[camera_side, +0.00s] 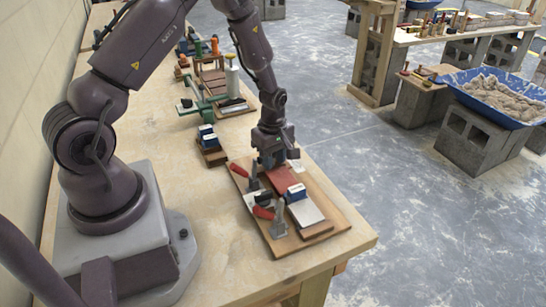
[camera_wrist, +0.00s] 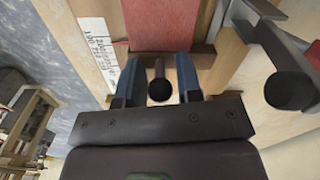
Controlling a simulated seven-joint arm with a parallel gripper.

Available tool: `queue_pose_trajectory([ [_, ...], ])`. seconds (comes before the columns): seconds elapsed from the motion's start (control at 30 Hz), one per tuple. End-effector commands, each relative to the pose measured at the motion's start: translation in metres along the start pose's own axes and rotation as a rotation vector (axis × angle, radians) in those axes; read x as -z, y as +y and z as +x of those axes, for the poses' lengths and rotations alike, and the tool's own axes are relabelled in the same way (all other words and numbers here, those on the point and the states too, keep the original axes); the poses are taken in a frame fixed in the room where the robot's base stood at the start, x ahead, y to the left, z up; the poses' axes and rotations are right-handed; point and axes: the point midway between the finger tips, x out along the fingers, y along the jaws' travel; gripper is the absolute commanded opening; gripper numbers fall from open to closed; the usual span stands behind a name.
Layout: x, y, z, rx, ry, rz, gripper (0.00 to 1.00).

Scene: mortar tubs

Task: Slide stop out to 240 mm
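My gripper (camera_wrist: 157,72) has its two blue fingers apart, with gaps on both sides of a dark round-ended peg (camera_wrist: 159,88) between them. The peg stands by a wooden strip at the near end of a red plate (camera_wrist: 158,25); this may be the stop, but I cannot tell for certain. In the side view my gripper (camera_side: 271,160) is low over the far end of a wooden fixture board (camera_side: 318,238), by the red plate (camera_side: 283,180). A white card with handwriting (camera_wrist: 97,48) lies left of the plate; its figures are unreadable.
Toggle clamps with red handles (camera_side: 263,213) stand on the board's left side. A smaller block stand (camera_side: 210,143) and tool fixtures (camera_side: 212,85) lie farther back. The bench front is clear.

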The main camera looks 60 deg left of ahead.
Motion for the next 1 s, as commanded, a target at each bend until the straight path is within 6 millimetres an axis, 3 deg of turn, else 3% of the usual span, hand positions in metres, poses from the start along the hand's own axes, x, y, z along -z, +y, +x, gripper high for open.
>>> queue_pose_trajectory([
  [0.03,0.000,0.000,0.000,0.000,0.000,0.000,0.21],
  [0.13,0.000,0.000,0.000,0.000,0.000,0.000,0.00],
  [0.3,0.004,0.001,0.000,0.000,0.001,-0.002,0.00],
  [0.6,0.044,0.009,0.000,-0.002,0.002,-0.003,0.00],
  [0.87,0.045,0.009,-0.001,-0.002,0.002,0.000,0.00],
  [0.9,0.045,0.009,-0.001,-0.002,0.002,0.000,0.27],
  [1.0,0.044,0.009,-0.001,-0.002,0.001,0.000,0.48],
])
